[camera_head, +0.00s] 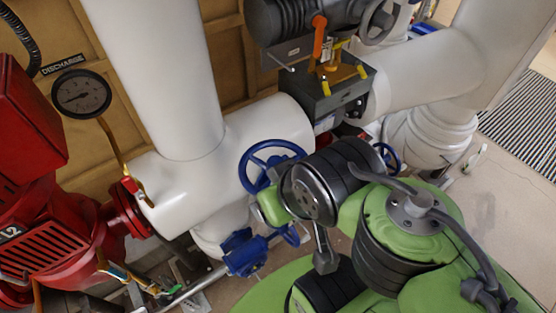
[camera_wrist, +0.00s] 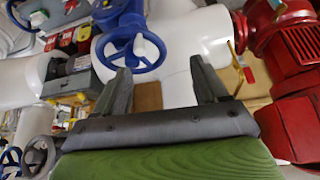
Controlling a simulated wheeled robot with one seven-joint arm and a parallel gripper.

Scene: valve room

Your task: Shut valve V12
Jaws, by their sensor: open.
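No V12 tag is readable, so I cannot tell which valve is V12. In the head view, a large blue handwheel (camera_head: 272,150) stands by the white pipe. A blue valve body (camera_head: 243,252) sits low beneath it, and another blue handwheel (camera_head: 388,157) shows partly behind my arm. In the wrist view, a blue handwheel (camera_wrist: 131,53) with spokes lies beyond the fingers, nearer the left finger. My gripper (camera_wrist: 160,78) is open with nothing between its fingers; it appears apart from the wheel. In the head view I cannot make out its fingertips.
A red pump (camera_head: 35,215) stands at left beside a pressure gauge (camera_head: 82,93). Thick white pipes (camera_head: 165,75) fill the middle. A dark actuator (camera_head: 310,22) with an orange lever (camera_head: 318,38) sits at the top. Open floor (camera_head: 500,185) lies at right.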

